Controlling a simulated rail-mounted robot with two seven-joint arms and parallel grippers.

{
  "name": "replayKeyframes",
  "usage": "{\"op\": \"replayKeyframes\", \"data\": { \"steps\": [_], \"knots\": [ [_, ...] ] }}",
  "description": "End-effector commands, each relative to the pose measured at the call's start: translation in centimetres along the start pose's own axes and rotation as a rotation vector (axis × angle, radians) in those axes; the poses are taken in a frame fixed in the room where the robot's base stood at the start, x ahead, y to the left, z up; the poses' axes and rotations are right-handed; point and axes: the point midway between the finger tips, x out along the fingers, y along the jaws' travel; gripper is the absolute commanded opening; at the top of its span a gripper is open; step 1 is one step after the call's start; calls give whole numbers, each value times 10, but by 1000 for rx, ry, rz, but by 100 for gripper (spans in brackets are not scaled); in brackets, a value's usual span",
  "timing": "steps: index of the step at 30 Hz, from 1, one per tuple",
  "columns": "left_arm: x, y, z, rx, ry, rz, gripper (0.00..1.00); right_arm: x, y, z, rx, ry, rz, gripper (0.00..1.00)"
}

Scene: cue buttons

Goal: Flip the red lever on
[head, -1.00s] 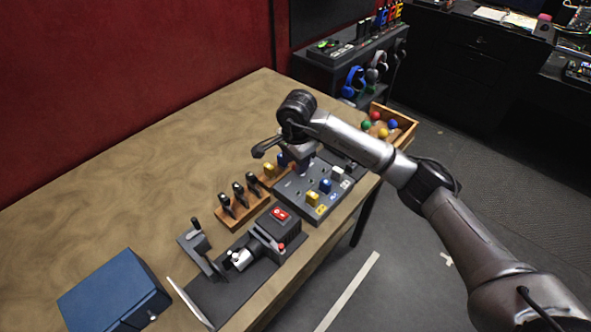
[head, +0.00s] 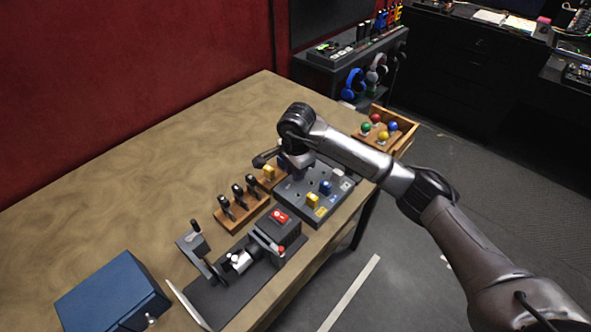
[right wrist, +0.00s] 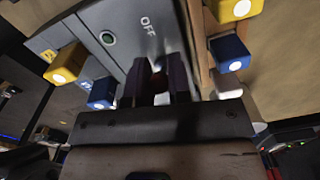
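The dark grey switch panel (head: 320,188) stands on the table with yellow, blue and white blocks on its right side. My right gripper (head: 297,165) points down over its back left part. In the right wrist view, the two dark fingers (right wrist: 160,68) are a narrow gap apart, over the panel (right wrist: 112,22) just below the word OFF. My left gripper is not in view.
A yellow block (right wrist: 62,66) and a blue block (right wrist: 230,52) flank the fingers. A wooden rack with black-handled tools (head: 240,208), a black device with a red switch (head: 280,216) and a blue box (head: 112,292) stand nearby. The table's back left is clear.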

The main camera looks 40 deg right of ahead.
Motion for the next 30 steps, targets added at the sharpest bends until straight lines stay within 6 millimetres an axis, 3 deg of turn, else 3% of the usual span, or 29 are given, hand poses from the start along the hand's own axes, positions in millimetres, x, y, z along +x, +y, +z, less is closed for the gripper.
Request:
{"op": "replayKeyframes", "data": {
  "steps": [5, 16, 30],
  "knots": [
    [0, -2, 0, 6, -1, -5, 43, 0, 0, 0, 0, 0, 1, 0],
    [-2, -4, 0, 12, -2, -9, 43, -3, 0, -4, 4, -65, 12, 0],
    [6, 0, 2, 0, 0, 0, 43, -4, -4, -21, 15, -462, 77, 0]
  ]
}}
